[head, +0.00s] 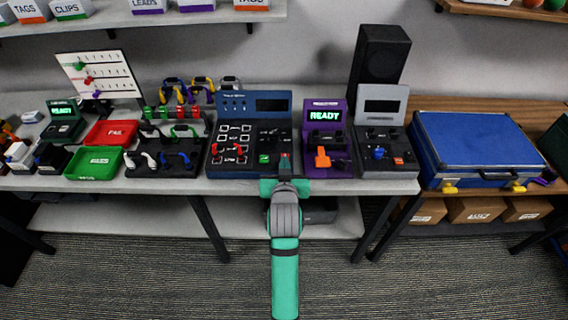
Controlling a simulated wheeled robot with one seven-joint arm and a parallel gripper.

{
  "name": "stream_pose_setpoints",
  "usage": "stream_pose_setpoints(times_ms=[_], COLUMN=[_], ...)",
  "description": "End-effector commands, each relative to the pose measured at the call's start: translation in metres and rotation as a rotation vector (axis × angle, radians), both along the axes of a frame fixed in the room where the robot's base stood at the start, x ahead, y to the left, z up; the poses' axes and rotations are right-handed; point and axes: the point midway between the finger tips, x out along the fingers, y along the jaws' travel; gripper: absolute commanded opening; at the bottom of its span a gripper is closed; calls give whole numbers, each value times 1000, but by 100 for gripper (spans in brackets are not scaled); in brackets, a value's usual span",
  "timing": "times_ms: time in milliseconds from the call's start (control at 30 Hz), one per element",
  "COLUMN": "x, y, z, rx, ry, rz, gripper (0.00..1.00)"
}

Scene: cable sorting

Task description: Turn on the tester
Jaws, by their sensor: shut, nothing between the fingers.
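A dark blue tester panel (226,131) stands on the bench in the middle, with a dark screen (270,105) on its raised back. Its face has several white-outlined sockets with red parts at the left. A small green button or switch (264,158) sits at the lower right. My gripper (285,160) is shut and empty at the tester's lower right corner, beside the green part. It hides some of that corner, and I cannot tell whether it touches the panel.
A purple device (338,140) with a lit READY screen and a grey device (398,146) stand to the right, then a blue case (478,140). A cable rack (166,160), red tray (110,121) and green tray (94,151) stand to the left. A black speaker (379,60) stands behind.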

Motion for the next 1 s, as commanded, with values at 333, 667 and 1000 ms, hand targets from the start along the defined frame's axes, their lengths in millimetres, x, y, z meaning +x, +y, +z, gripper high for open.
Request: stream_pose_setpoints(times_ms=[333,667,1000], x=[0,0,-3], y=[2,3,3], z=[14,15,50], rx=[0,0,0], ry=[-3,-2,-6], rz=[3,4,4], gripper=[0,0,0])
